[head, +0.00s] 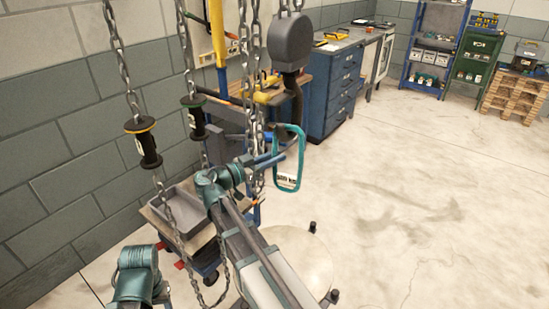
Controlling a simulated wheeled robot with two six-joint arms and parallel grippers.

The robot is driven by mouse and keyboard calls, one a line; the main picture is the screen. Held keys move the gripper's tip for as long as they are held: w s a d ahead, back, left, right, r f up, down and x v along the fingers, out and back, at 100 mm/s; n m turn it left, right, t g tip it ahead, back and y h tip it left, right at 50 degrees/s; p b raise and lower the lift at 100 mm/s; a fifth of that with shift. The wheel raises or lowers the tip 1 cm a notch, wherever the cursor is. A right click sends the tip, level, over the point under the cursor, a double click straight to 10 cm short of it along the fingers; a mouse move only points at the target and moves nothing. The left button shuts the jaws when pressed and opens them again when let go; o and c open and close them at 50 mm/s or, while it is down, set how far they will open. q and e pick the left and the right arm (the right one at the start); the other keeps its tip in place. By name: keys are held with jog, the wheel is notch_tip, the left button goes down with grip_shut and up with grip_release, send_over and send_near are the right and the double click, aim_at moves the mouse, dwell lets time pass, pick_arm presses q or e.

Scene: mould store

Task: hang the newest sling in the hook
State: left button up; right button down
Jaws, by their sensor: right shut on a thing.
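A teal sling (298,172) hangs as a long upright loop near the middle of the head view, with a white tag reading 500 KG at its lower end. My right gripper (278,158) is shut on the sling's left side. The dark hook (298,103) hangs under a grey hoist block (292,42), just above the loop. The hook's lower end and the loop's top overlap in the picture; I cannot tell whether the sling sits in the hook. Only part of my left arm shows at lower left; its gripper is out of sight.
Chains hang at left, with black handles ringed yellow (143,143) and green (195,118). A grey tray (182,211) sits on a cart behind my right arm. A pale round top (303,254) stands below the sling. A blue drawer cabinet (334,88) stands behind; the right floor is clear.

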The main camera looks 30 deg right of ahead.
jog(key=c, duration=0.7)
grip_release()
jog(key=shift+a, duration=0.1)
jog(key=s+a, duration=0.1)
jog(key=a, duration=1.2)
jog(key=shift+s+a, duration=0.15)
jog(key=shift+a, duration=0.15)
